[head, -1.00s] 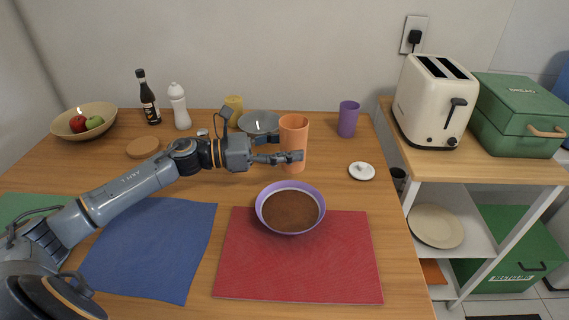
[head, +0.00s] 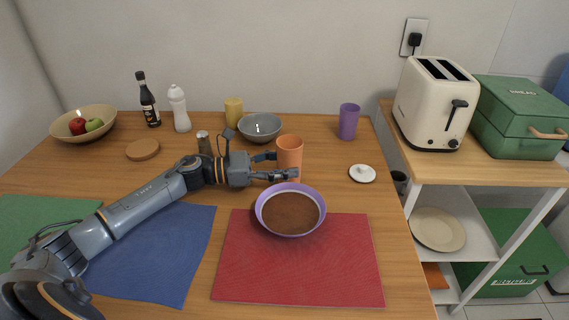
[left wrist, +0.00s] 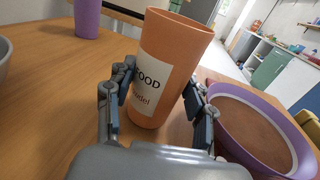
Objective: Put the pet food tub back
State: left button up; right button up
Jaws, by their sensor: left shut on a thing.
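The pet food tub is an orange tapered cup (head: 289,151), just behind the purple bowl. In the left wrist view the tub (left wrist: 155,75) shows a white label with "FOOD" on it and leans a little in the picture. My left gripper (head: 285,173) is shut on the tub, with one finger on each side; the fingers (left wrist: 160,100) also show in the left wrist view. The tub is low over the table, but I cannot tell whether its base touches. A small white lid with a knob (head: 362,174) lies to its right. My right gripper is out of view.
The purple bowl (head: 261,222) with brown contents stands on the red mat (head: 300,270), close to the tub. A grey bowl (head: 260,128), yellow cup (head: 234,112), pepper mill (head: 204,142) and purple cup (head: 348,121) stand farther back. Table between the grey bowl and purple cup is clear.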

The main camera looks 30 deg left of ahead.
pick_arm(q)
jog(key=o, duration=1.3)
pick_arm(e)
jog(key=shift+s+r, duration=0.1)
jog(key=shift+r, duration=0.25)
pick_arm(q)
jog(key=shift+s+a, duration=0.15)
jog(key=shift+a, duration=0.05)
jog(key=v, duration=1)
jog(key=shift+s+a, duration=0.2)
jog(key=shift+s, duration=0.05)
jog(key=shift+s+a+r, duration=0.1)
jog(key=shift+s+a, duration=0.2)
jog(key=shift+a, duration=0.1)
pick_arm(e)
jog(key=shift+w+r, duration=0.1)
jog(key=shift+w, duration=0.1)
